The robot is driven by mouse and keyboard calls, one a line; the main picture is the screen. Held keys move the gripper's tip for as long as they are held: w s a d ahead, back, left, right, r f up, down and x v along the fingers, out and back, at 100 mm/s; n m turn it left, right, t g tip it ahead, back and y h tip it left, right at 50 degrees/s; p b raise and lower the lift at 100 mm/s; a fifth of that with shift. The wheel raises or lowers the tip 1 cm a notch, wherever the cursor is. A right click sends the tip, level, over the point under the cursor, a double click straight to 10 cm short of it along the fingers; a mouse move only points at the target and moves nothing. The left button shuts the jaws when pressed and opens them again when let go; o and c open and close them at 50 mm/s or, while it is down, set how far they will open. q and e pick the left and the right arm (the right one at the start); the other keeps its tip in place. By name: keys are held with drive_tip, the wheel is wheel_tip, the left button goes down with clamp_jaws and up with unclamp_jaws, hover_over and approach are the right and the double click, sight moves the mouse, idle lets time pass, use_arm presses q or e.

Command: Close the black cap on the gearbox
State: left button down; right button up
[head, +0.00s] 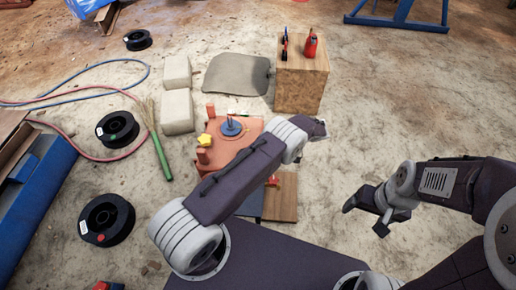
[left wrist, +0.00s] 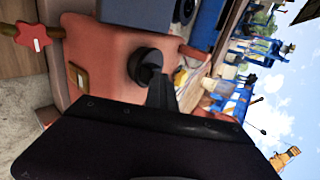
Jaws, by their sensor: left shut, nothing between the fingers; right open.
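The orange-red gearbox (head: 217,153) stands on the floor in the middle of the head view, partly behind my left arm. A round blue-grey part (head: 231,128) sits on its top. In the left wrist view the gearbox (left wrist: 95,50) fills the upper left. A black round part (left wrist: 146,64), perhaps the cap, shows against it; whether it is open or closed is unclear. My left gripper (left wrist: 160,94) is shut and empty, close to this part; contact is unclear. Its fingers are hidden in the head view. My right gripper (head: 366,217) is open and empty, right of the gearbox.
A yellow star knob (head: 204,140) is on the gearbox's left side. A wooden box (head: 301,85) with a red bottle (head: 311,43) stands behind, to the right. Pale blocks (head: 177,112), a green-handled broom (head: 163,157) and black spools (head: 106,219) lie left. Floor at right is largely clear.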

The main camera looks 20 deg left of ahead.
use_arm(q)
drive_tip(key=shift+d+f, duration=0.2)
drive_tip(key=shift+f, duration=0.1)
use_arm(e)
drive_tip(key=shift+d+f, duration=0.1)
drive_tip(key=shift+f, duration=0.05)
idle(0.3)
